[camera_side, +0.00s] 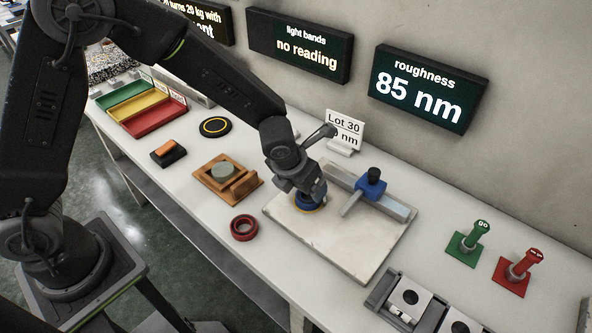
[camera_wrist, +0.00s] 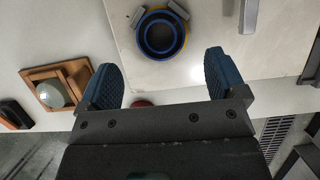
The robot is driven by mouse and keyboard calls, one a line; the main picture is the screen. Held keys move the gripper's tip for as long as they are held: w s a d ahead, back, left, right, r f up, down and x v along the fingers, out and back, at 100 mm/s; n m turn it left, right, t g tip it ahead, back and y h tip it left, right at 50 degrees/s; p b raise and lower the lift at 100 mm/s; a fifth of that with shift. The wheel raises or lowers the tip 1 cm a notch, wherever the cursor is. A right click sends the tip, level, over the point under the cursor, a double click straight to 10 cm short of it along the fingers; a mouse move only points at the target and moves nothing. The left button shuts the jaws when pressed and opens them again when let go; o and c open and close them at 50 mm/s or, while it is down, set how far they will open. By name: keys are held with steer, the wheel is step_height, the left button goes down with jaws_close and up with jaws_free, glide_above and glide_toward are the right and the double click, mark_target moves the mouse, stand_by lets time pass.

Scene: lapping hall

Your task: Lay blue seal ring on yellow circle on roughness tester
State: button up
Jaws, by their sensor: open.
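The blue seal ring (camera_wrist: 144,38) lies on the pale plate of the roughness tester (camera_side: 373,248). Parts of the yellow circle (camera_wrist: 147,58) show along its edge in the wrist view, so the ring covers most of the circle. Whether it is exactly centred I cannot tell. My gripper (camera_wrist: 163,80) is open, its two blue pads wide apart with nothing between them. In the wrist view the ring is beyond the fingertips, apart from them. In the side view my gripper (camera_side: 309,190) is just above the ring and partly hides it.
The tester's blue-headed stylus arm (camera_side: 371,184) stands right of my gripper. A red ring (camera_side: 244,228) and a wooden fixture (camera_side: 228,178) with a grey disc are to the left. Green (camera_side: 467,240) and red (camera_side: 519,270) gauges stand at the right.

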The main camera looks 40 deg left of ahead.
steer(key=s+a+r+n, duration=0.4)
steer(key=s+r+n, duration=0.1)
steer(key=r+n, duration=0.4)
steer(key=s+a+r+n, duration=0.5)
steer(key=s+r+n, duration=0.1)
steer(key=r+n, duration=0.3)
steer(key=s+a+r+n+t, duration=0.1)
steer(key=s+a+r+n, duration=0.2)
steer(key=s+n, duration=0.8)
steer(key=n, duration=0.7)
steer(key=shift+r, duration=0.15)
